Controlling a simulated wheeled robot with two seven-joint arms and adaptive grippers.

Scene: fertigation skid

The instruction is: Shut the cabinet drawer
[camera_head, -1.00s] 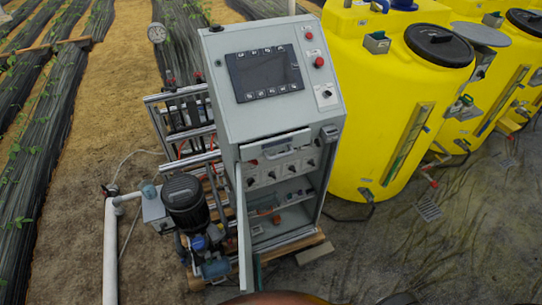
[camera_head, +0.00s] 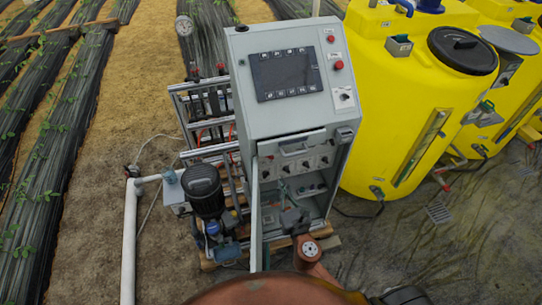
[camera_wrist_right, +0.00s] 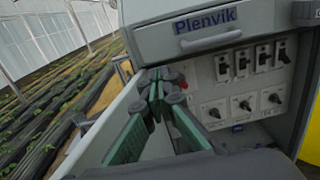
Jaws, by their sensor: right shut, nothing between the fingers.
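The grey cabinet (camera_head: 288,110) stands in the middle of the head view. Its drawer (camera_head: 300,142), with a bar handle, sits below the screen and juts out a little. In the wrist view the drawer front (camera_wrist_right: 245,22) bears the name "Plenvik", with a blue-grey handle (camera_wrist_right: 210,40) below it. My right gripper (camera_head: 284,187) is in front of the open compartment, below the drawer. In the wrist view its green-padded fingers (camera_wrist_right: 155,85) are shut and empty, left of and below the handle. No contact with the drawer shows. My left gripper is not in view.
The cabinet door (camera_head: 255,215) hangs open on the left, close to my right gripper. Switches (camera_wrist_right: 250,60) line the panel under the drawer. A pump (camera_head: 205,190) and white pipe (camera_head: 130,235) stand at left. Yellow tanks (camera_head: 400,110) stand at right.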

